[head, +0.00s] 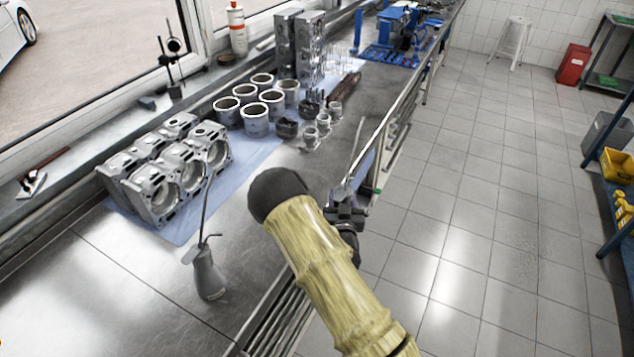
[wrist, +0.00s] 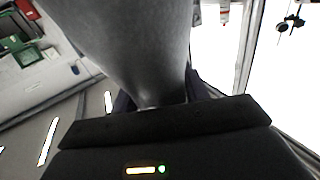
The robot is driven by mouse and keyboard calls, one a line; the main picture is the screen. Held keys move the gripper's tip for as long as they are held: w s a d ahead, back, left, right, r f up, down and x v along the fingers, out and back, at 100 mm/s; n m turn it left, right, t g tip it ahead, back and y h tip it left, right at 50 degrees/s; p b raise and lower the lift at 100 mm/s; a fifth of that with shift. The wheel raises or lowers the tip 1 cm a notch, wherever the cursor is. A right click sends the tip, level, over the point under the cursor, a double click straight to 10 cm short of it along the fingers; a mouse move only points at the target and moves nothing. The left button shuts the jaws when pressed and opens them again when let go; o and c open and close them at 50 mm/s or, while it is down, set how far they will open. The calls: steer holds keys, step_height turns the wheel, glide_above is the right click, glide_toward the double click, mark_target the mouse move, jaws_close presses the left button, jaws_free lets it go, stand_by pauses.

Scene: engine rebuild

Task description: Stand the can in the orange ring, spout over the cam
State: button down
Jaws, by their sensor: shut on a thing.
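My gripper (head: 345,215) is beyond the bench's front edge, partly hidden behind my yellow-sleeved arm. It is shut on a grey can, whose tapered body (wrist: 135,45) fills the upper middle of the wrist view. In the head view only a small pale part of the held can (head: 343,190) shows above the jaws, with a thin spout-like line rising from it. A second grey can with a long thin spout (head: 208,275) stands upright on the bench, left of my arm. I cannot make out the orange ring; only an orange sliver (head: 2,342) shows at the bottom left corner. I cannot identify the cam.
Engine castings (head: 165,175), several cylinder liners (head: 255,121) and small parts lie on a blue sheet along the bench. A blue fixture (head: 395,45) is at the far end. The bench's front left is bare. Floor to the right is open, with a red bin (head: 573,64) and shelves beyond.

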steer(key=s+d+f+b, duration=0.1)
steer(key=d+f+b, duration=0.2)
steer(key=f, duration=0.4)
steer(key=s+d+f+y+b, duration=0.1)
steer(key=s+d+f+b, duration=0.1)
steer(key=f, duration=0.5)
steer(key=s+d+f+b, duration=0.2)
steer(key=d+f+b, duration=0.2)
steer(key=d+f, duration=0.2)
steer(key=shift+s+f+n+y+b, duration=0.2)
steer(key=shift+f+n+y+b, duration=0.1)
steer(key=shift+f+n, duration=0.1)
steer(key=shift+d, duration=0.15)
